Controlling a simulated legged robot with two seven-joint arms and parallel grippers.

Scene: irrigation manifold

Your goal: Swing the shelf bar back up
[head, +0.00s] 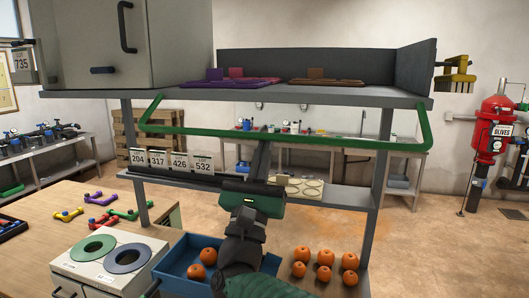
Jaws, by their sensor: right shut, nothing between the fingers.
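The shelf bar (330,142) is a long green bar with bent ends. It hangs below the front edge of the upper grey shelf board (330,97), its ends running up to the board at left and right. My right gripper (264,140) reaches up from the bottom centre, its fingers shut and empty. Its fingertips are at the middle of the bar and overlap it in the picture; I cannot tell whether they touch. My left gripper is not in view.
A grey cabinet (178,45) stands on the upper board at left. Number cards (180,161) stand on the lower shelf. Below are a blue bin (172,270) with oranges, more oranges (325,256) at right, and a white box (105,262) with two rings. Open floor lies right.

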